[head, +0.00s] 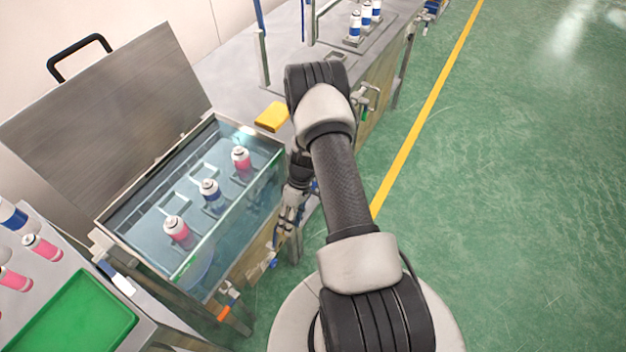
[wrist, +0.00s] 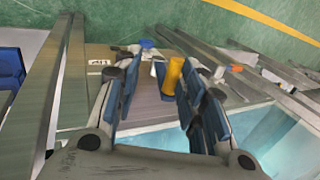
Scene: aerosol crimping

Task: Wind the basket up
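The basket (head: 207,171) shows as pale plates under the water in the open glass-sided tank (head: 240,235). It bears three cans, two pink (head: 178,232) and one blue (head: 211,196); their tops are near the water surface. My gripper (head: 283,222) points down outside the tank's right side, partly hidden by my arm in the head view. In the wrist view my gripper (wrist: 158,92) is open. A yellow cylinder (wrist: 173,76), perhaps a crank grip, stands between its blue-padded fingers, close to the right one, with a gap on the left.
The tank's lid (head: 115,110) is raised. An orange handle (head: 224,313) sticks out low on the tank's front. A yellow block (head: 272,116) lies on the steel bench behind. A green tray (head: 75,318) is at left. The green floor at right is clear.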

